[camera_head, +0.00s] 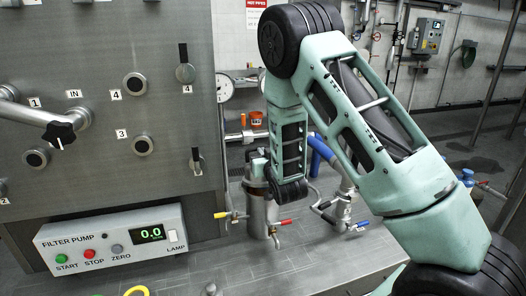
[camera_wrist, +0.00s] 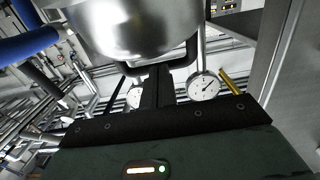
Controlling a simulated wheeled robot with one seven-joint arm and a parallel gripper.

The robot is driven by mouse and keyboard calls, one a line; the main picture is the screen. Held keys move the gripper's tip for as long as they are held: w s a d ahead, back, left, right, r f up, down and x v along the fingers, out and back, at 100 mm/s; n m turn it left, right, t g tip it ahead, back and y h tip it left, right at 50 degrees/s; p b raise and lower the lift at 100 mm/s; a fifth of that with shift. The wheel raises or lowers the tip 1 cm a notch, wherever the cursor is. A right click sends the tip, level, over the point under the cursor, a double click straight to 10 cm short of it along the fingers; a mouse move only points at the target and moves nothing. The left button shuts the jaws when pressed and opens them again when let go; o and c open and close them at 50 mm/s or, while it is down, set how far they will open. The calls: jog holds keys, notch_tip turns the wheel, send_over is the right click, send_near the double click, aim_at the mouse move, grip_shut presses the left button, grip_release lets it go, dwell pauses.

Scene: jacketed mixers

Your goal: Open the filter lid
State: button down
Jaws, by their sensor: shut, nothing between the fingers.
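The steel filter housing (camera_head: 259,212) stands on the bench in the middle of the head view. Its top is partly hidden by my arm, so I cannot tell there how the lid sits. In the wrist view a rounded steel surface (camera_wrist: 140,25), which looks like the filter lid, fills the top, with a dark bar (camera_wrist: 186,57) along its lower edge. My gripper (camera_wrist: 158,88) is shut and empty, its dark fingers close to that bar. I cannot tell whether they touch it. In the head view my gripper is mostly hidden near the housing's top.
A steel panel with valves and ports stands left, with the filter pump box (camera_head: 112,240) below it. Hoses and valves with red, yellow and blue handles surround the housing. A blue pipe (camera_head: 321,148) is close on its right. The bench front (camera_head: 225,262) is mostly clear.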

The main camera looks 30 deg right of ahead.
jog(key=shift+w, duration=0.1)
dwell(0.3)
jog(key=shift+w+d+r+g+p, duration=0.15)
jog(key=shift+w+r+g+p, duration=0.15)
jog(key=shift+r+p, duration=0.2)
jog(key=w+r+g+p, duration=0.1)
jog(key=w+p, duration=0.1)
jog(key=w+d+r+g+y+p, duration=0.1)
jog(key=p, duration=0.1)
jog(key=w+r+g+p, duration=0.1)
jog(key=w+g+p, duration=0.1)
jog(key=shift+w+d, duration=0.3)
jog(key=shift+w+d+f+g+y+p, duration=0.15)
jog(key=shift+w+d+f+g+y, duration=0.2)
jog(key=shift+w+g, duration=0.8)
jog(key=shift+w+d+f+g+y+p, duration=0.25)
jog(key=shift+w+d+g, duration=0.3)
jog(key=shift+w, duration=1.05)
jog(key=shift+w+d+f+g+y+p, duration=0.1)
jog(key=shift+w+d+f+g+y, duration=0.2)
jog(key=shift+w+g, duration=0.9)
jog(key=shift+w, duration=0.2)
